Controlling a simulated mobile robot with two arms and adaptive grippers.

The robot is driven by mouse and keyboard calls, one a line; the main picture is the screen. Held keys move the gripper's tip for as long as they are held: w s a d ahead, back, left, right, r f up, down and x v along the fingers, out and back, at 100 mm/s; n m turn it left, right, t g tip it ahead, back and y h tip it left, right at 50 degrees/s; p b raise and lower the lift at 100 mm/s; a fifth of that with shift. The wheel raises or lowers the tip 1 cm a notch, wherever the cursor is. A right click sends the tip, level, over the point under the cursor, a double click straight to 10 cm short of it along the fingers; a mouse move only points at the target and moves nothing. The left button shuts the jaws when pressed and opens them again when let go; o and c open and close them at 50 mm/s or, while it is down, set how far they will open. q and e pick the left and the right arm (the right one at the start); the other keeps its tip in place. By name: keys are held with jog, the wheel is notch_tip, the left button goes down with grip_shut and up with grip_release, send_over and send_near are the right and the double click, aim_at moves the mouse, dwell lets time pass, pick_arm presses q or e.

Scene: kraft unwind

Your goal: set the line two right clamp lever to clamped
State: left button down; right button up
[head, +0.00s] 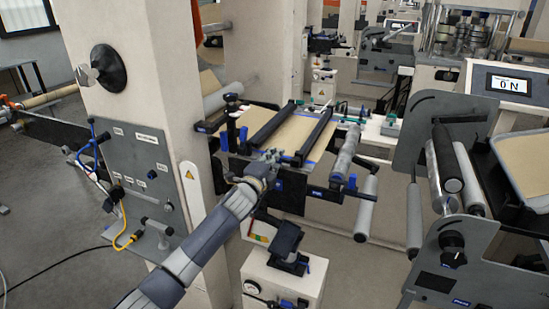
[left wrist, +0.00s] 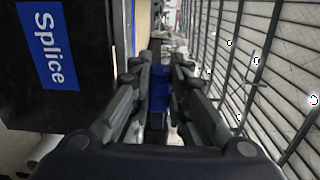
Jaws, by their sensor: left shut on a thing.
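My left gripper (head: 268,157) reaches the near edge of the splice table (head: 304,174) in the head view. In the left wrist view its fingers (left wrist: 158,88) are shut on a blue lever handle (left wrist: 160,90) that shows between them. I take this to be a clamp lever; its full angle is hidden by the fingers. Two dark clamp bars (head: 270,126) lie across the brown web (head: 291,133) on the table. Other blue handles (head: 243,134) show at the table's left side. My right gripper is in neither view.
A black panel with a blue Splice label (left wrist: 43,45) is close on the left in the wrist view. A pale column (head: 140,60) with a control panel (head: 145,165) stands left of my arm. Rollers (head: 366,207) and a machine with a display (head: 507,84) are to the right.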

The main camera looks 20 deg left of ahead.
pick_arm(q)
jog(key=shift+d+f, duration=0.1)
jog(key=shift+f, duration=0.05)
dwell(0.3)
jog(key=c, duration=1.5)
grip_release()
jog(key=shift+s, duration=0.1)
jog(key=s, duration=1.2)
jog(key=shift+a, duration=0.25)
jog(key=shift+w, duration=0.1)
